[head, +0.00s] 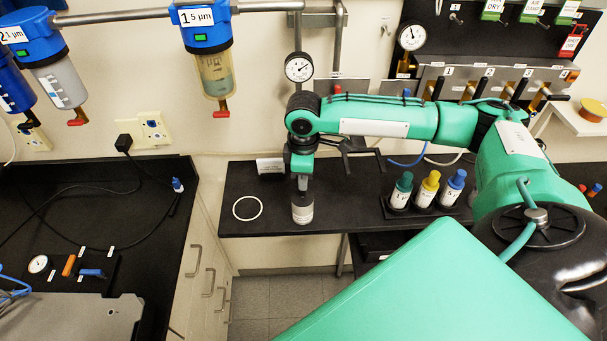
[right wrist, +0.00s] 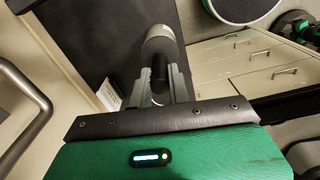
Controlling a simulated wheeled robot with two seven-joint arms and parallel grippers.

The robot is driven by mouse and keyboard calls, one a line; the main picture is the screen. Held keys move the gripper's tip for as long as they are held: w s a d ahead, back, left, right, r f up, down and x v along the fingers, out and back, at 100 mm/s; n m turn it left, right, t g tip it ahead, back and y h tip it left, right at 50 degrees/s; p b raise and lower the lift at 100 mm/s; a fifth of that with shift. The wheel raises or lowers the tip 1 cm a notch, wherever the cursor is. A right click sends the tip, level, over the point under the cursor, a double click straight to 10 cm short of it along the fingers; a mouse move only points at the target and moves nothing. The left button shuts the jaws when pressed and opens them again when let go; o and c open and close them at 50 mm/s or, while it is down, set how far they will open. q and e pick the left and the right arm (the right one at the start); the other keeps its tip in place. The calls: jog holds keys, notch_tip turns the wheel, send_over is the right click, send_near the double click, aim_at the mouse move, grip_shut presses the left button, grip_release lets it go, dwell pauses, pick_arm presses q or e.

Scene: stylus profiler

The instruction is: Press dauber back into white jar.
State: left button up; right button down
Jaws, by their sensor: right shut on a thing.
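The white jar (head: 302,213) stands upright near the front edge of the dark bench; its upper part looks grey. My right gripper (head: 302,182) points down directly above it. In the right wrist view, my right gripper (right wrist: 160,88) is shut on a black handle, which I take to be the dauber (right wrist: 159,75). The jar (right wrist: 160,42) lies straight beyond the handle, in line with it. The dauber's lower end is hidden, so I cannot tell how deep it sits in the jar. My left gripper is not in view.
A white ring (head: 247,208) lies left of the jar. A small sign (head: 270,166) stands behind. Bottles with green (head: 402,190), yellow (head: 428,188) and blue (head: 453,187) caps stand to the right. A gauge (head: 299,68) hangs on the wall above.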

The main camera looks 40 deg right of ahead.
dwell(0.3)
jog(key=c, duration=1.2)
grip_release()
jog(key=shift+c, duration=0.2)
jog(key=shift+c, duration=0.4)
notch_tip(320, 180, up, 3)
jog(key=p, duration=0.3)
jog(key=shift+f, duration=0.2)
jog(key=shift+r, duration=2.2)
